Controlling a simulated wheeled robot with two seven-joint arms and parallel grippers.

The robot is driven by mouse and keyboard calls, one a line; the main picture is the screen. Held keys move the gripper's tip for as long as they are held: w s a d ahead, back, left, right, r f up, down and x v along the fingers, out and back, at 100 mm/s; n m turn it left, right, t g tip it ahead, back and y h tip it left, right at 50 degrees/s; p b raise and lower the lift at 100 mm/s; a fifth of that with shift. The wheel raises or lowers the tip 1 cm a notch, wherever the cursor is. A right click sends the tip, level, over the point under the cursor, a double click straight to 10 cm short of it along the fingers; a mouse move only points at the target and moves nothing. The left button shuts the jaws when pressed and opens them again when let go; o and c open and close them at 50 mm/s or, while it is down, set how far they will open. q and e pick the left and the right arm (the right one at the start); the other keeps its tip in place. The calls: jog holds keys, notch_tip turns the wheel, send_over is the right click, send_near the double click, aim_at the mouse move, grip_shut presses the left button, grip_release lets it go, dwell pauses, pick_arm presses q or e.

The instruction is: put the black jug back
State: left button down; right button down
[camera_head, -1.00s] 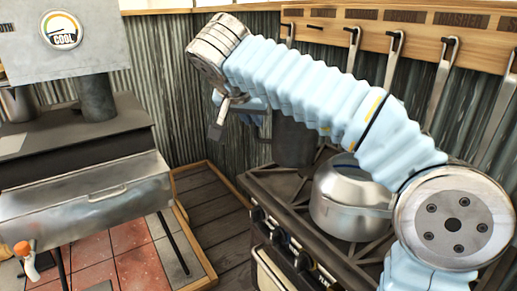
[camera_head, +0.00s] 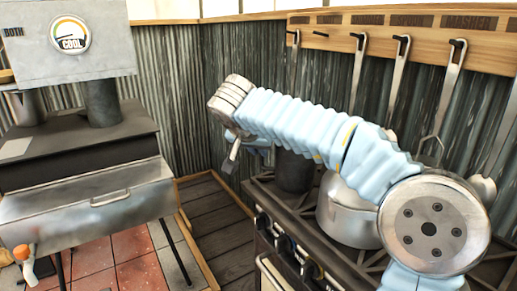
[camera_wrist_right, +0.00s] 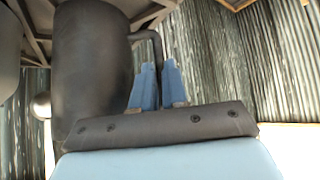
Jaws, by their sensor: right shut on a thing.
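The black jug (camera_head: 295,172) is upright at the far left corner of the stove top, partly behind my right arm. In the right wrist view the jug (camera_wrist_right: 88,75) fills the left side, with its bent handle (camera_wrist_right: 150,36) reaching to the fingers. My right gripper (camera_wrist_right: 158,86) is shut on that handle. In the head view the right gripper (camera_head: 262,148) is small and partly covered by my wrist. I cannot tell whether the jug's base touches the stove. My left gripper is out of view.
A silver pot (camera_head: 345,218) stands on the stove (camera_head: 262,200), right of the jug. Utensils hang from a wooden rail (camera_head: 375,36) behind. A grey metal grill (camera_head: 90,200) stands at the left. Corrugated walls (camera_head: 235,52) close off the corner.

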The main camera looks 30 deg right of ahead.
jog(key=c, duration=1.2)
grip_release()
jog(key=shift+f, duration=0.1)
jog(key=shift+o, duration=0.2)
jog(key=p+v, duration=0.2)
jog(key=v, duration=1)
